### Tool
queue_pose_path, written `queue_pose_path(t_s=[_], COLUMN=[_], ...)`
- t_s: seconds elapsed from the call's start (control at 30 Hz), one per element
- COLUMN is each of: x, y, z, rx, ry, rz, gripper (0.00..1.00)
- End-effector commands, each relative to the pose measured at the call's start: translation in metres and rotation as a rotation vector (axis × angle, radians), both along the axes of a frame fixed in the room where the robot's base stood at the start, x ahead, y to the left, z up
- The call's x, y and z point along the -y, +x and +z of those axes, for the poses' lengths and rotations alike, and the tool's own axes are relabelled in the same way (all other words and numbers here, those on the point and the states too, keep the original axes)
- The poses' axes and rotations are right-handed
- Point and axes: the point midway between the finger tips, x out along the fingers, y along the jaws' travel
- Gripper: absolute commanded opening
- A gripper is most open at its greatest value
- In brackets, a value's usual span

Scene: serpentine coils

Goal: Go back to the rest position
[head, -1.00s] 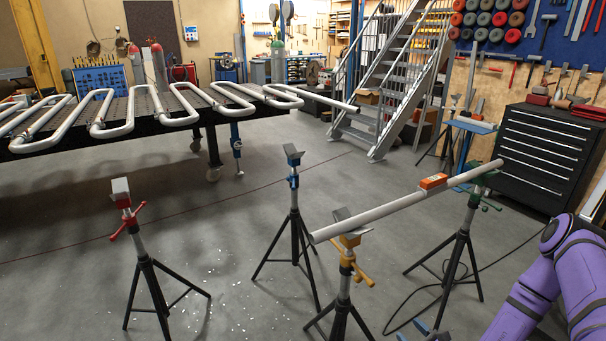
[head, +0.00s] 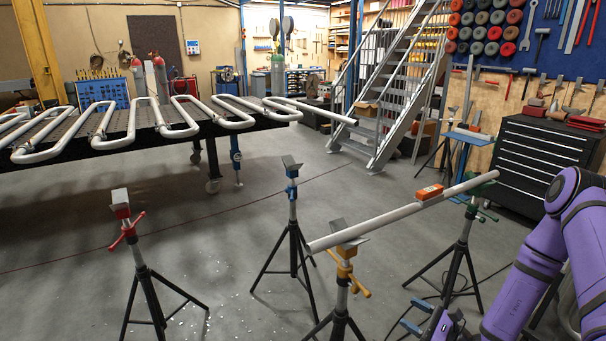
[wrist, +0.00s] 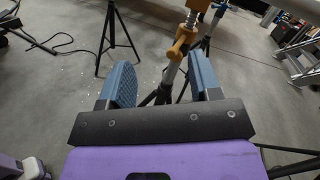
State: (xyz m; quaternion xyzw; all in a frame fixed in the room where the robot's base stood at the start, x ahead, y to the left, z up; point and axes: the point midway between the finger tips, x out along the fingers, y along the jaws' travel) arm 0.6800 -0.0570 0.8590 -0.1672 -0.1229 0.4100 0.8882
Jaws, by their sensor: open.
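My gripper (wrist: 162,85) is open and empty in the wrist view, its two blue fingers spread wide with floor and stand legs beyond them. In the head view my gripper (head: 416,316) is low at the bottom right, beside the legs of the stands. My purple arm is folded at the right edge. A grey pipe (head: 385,218) lies across the yellow-handled stand (head: 346,250) and the green-handled stand (head: 480,196), apart from my gripper. An orange level (head: 429,192) rests on the pipe.
A red-handled stand (head: 122,212) and a blue-handled stand (head: 291,180) stand empty to the left. Serpentine coils lie on a dark table (head: 120,142) at the back left. A black tool chest (head: 545,160) is at right, metal stairs (head: 395,95) behind. A cable lies on the floor.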

Motion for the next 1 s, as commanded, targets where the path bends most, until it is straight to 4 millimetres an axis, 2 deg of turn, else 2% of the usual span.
queue_pose_path(t_s=[0.03,0.1,0.47,0.7,1.0], x=[-0.002,-0.007,-0.030,-0.043,-0.051], y=[0.003,0.004,-0.011,-0.035,-0.073], z=[0.018,0.040,0.142,0.200,0.261], rx=[0.026,0.054,0.170,0.232,0.304], ry=[-0.020,-0.046,-0.227,-0.392,-0.646], rz=[0.050,0.125,0.486,0.699,0.920], gripper=[0.57,0.57,0.57,0.57,0.57])
